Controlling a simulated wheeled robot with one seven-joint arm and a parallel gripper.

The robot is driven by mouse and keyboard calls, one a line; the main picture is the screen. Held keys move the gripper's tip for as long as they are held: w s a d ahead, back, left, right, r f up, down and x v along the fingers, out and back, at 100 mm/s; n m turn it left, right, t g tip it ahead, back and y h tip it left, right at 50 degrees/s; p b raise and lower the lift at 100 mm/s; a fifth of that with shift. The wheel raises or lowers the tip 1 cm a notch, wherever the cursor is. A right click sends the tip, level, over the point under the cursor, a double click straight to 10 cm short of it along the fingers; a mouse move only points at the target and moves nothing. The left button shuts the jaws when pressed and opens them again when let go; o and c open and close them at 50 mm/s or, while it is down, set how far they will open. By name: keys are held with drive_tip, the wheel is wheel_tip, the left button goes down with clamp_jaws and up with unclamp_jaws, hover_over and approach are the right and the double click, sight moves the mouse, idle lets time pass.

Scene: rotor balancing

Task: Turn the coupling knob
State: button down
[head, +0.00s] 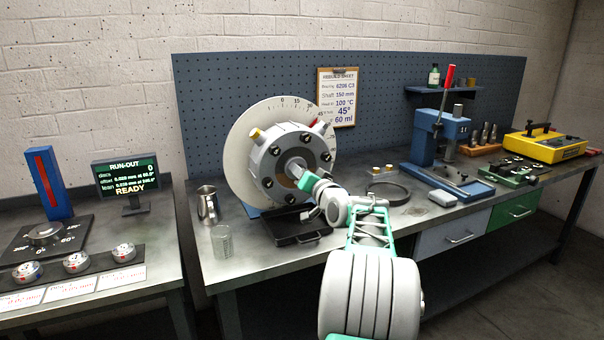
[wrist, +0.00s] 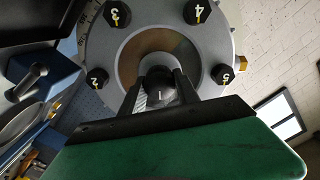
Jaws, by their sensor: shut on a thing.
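The coupling (head: 262,163) is a grey round hub with black bolts around its face, mounted in front of a white graduated disc (head: 240,145). In the wrist view, its face (wrist: 110,55) shows numbered bolts around a central bore. The dark coupling knob (wrist: 158,84) is at the bore's centre, between my fingers. My gripper (head: 303,178) reaches the hub centre from the front right. In the wrist view my gripper (wrist: 160,90) is shut on the knob. In the head view the gripper mostly hides the knob.
A black tray (head: 297,228) sits on the bench below the hub. A metal jug (head: 208,204) and a glass beaker (head: 222,241) stand to its left. A black ring (head: 388,194) lies to the right, with a blue press (head: 440,140) beyond. A screen (head: 127,175) reads READY.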

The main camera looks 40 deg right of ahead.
drive_tip(key=c, duration=0.9)
unclamp_jaws()
drive_tip(key=v, duration=0.7)
drive_tip(key=shift+s+a+b, duration=0.2)
drive_tip(key=shift+s+b, duration=0.15)
drive_tip(key=shift+b, duration=0.1)
